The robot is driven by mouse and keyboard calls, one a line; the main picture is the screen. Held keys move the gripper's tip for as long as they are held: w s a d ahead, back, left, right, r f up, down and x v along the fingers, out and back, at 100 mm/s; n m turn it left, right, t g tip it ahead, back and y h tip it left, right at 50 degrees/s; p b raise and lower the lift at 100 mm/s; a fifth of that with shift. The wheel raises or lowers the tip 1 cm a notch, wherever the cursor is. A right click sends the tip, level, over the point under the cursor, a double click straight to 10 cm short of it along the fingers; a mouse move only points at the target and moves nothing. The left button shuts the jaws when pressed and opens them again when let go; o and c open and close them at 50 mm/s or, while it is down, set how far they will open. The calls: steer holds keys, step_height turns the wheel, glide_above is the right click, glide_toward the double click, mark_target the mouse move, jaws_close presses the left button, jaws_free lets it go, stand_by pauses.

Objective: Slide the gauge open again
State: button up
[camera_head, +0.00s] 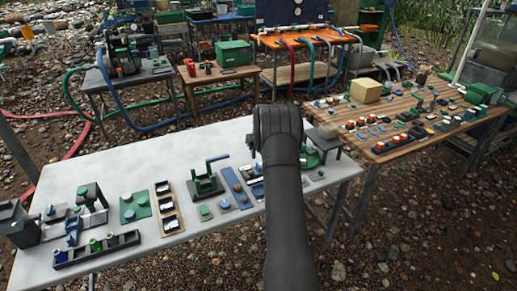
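My dark grey arm rises from the bottom edge over the right part of the white table (130,172). Its rounded wrist hides the gripper fingers, so I cannot see what they touch or hold. I cannot tell for sure which part is the gauge. Left of my arm lie a long blue strip (234,188) with small round pieces on it and a green fixture with a raised blue lever (207,181). More small green and pale parts (309,158) show just right of the wrist, partly covered by it.
A tan slotted frame (167,208), a green plate with a blue knob (134,206) and a black tray of colored knobs (96,249) stand further left. A dark raised block (324,142) is close right of my wrist. A crowded wooden table (386,152) stands beyond.

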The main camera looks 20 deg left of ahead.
steer(key=shift+f, duration=2.95)
jaws_close()
